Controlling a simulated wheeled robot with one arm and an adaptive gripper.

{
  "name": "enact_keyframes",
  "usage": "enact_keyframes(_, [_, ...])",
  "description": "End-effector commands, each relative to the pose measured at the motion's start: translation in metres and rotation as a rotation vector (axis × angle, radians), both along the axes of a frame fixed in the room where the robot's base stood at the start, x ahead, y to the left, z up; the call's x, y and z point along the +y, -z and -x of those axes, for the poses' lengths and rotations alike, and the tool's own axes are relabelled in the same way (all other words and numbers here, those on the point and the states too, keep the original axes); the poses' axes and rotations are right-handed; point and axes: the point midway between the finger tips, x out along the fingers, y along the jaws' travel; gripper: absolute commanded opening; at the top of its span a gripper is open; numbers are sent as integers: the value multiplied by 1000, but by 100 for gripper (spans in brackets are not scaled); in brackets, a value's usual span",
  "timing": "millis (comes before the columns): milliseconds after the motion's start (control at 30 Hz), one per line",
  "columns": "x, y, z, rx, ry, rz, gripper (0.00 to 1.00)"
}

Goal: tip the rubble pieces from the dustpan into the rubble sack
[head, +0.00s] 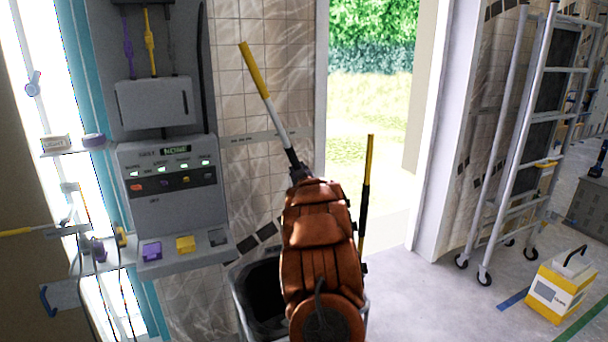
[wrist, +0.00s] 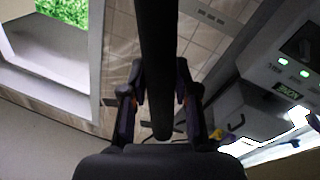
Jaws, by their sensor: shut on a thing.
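My gripper (wrist: 159,82) is shut on a dark bar (wrist: 155,35) in the wrist view. The bar runs from the top edge down between the fingers to a rounded end. It may be the dustpan's handle, but I cannot make out a pan or any rubble pieces. In the head view my orange arm hides most of my gripper. A dark open container (head: 240,306), possibly the rubble sack, stands partly behind my arm; its contents are hidden.
A yellow and white pole (head: 268,95) and a yellow and black pole (head: 367,180) rise beside my arm. A grey control panel (head: 170,205) is on the left. A doorway (head: 372,120) opens behind. A wheeled ladder frame (head: 515,150) and a yellow-white box (head: 560,285) stand right.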

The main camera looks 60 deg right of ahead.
Motion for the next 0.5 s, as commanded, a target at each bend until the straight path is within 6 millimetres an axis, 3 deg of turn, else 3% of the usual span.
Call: enact_keyframes(500, [31, 8, -20, 42, 0, 72, 0])
